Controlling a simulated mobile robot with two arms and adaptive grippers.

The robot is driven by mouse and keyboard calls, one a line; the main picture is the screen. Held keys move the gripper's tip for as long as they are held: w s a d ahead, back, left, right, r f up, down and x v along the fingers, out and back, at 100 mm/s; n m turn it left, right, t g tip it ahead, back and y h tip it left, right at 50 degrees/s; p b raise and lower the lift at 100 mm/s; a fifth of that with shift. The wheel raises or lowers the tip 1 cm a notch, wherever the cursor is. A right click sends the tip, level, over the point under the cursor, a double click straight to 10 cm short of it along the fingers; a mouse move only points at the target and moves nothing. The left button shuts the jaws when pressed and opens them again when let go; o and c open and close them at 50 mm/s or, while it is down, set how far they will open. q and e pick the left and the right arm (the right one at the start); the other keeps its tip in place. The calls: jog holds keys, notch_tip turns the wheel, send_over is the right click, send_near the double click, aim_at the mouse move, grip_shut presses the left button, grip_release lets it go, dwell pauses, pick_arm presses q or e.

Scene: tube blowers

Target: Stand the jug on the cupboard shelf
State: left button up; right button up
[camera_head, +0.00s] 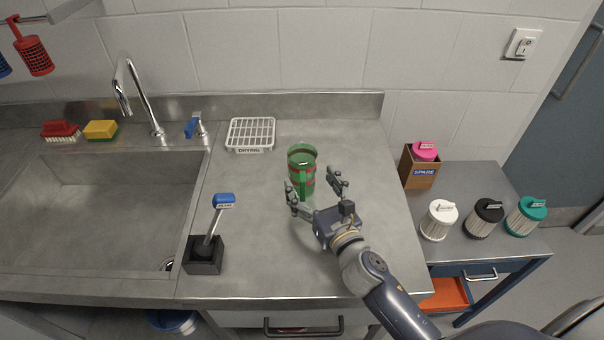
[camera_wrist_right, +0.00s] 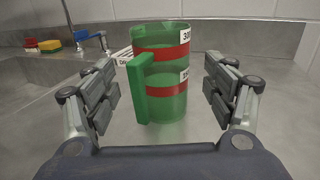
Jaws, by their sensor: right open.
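The jug (camera_head: 302,169) is green and see-through with red bands and a solid green handle. It stands upright on the grey counter, with the handle facing my side. It also shows in the right wrist view (camera_wrist_right: 168,75), with white number labels on its right side. My right gripper (camera_head: 316,190) is open, with its fingers spread to either side of the jug at its near side. In the right wrist view the fingers show clear gaps to the jug. My left gripper is not in view. No cupboard shelf can be made out.
A white drying rack (camera_head: 251,134) lies behind the jug to the left. A blue-topped brush (camera_head: 222,203) stands in a dark holder left of my gripper. The sink (camera_head: 90,210) is further left. Lidded canisters (camera_head: 440,219) stand on the side table. Counter around the jug is clear.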

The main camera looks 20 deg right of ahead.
aim_at(308, 176)
jog(key=w, duration=0.2)
jog(key=w+p, duration=0.1)
jog(key=w, duration=0.1)
jog(key=shift+w+a+f, duration=0.1)
jog(key=shift+w+f, duration=0.1)
jog(key=shift+w, duration=0.1)
jog(key=shift+w+a+f, duration=0.1)
jog(key=shift+w, duration=0.35)
jog(key=shift+s, duration=0.1)
jog(key=c, duration=1.2)
jog(key=shift+r, duration=0.2)
jog(key=shift+c, duration=0.2)
